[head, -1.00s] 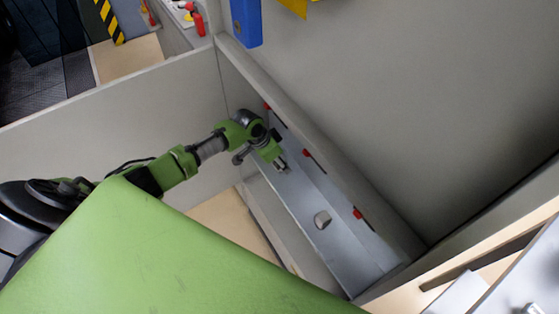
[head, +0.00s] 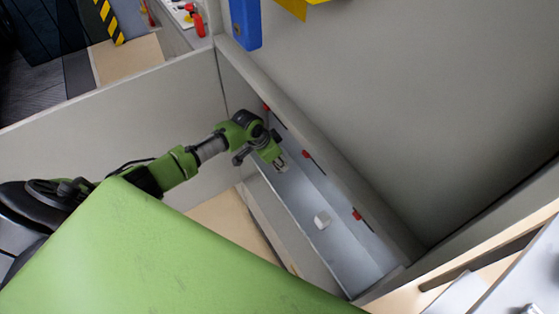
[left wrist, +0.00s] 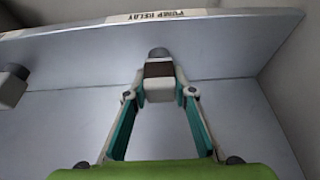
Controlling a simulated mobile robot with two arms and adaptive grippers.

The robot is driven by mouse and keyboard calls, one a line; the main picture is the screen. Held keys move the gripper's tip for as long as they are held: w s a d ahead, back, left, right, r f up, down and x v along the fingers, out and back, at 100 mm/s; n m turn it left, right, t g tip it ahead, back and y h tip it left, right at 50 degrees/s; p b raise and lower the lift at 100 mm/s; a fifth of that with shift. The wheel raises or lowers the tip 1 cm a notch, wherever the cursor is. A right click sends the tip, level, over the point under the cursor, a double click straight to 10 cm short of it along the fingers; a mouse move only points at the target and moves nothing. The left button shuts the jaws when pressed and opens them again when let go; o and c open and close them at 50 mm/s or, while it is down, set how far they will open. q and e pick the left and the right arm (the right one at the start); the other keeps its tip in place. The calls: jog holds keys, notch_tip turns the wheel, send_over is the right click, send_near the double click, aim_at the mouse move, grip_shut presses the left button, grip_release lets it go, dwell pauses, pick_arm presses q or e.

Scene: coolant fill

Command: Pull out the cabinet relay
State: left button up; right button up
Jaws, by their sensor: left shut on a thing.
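A small pale block with a dark brown band, a relay (left wrist: 158,80), sits between the fingertips of my left gripper (left wrist: 160,93) in the left wrist view. The fingers are shut on it. Behind it, a dark round part meets the grey panel; whether it is still seated there I cannot tell. A label reading PUMP RELAY (left wrist: 157,15) is on the panel edge above it. In the head view my left gripper (head: 281,164) reaches into the grey cabinet recess (head: 345,255).
Several red parts (head: 306,154) line the recess's upper edge. A raised grey wall (head: 130,110) stands behind my left arm. A blue box (head: 245,22) is at the top. The recess floor between the two blocks is clear.

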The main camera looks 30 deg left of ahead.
aim_at(283, 157)
pick_arm(q)
jog(key=shift+r, duration=0.3)
jog(key=shift+r+p, duration=0.2)
jog(key=shift+p, duration=0.2)
jog(key=shift+r+p, duration=2.05)
jog(key=shift+f, duration=0.1)
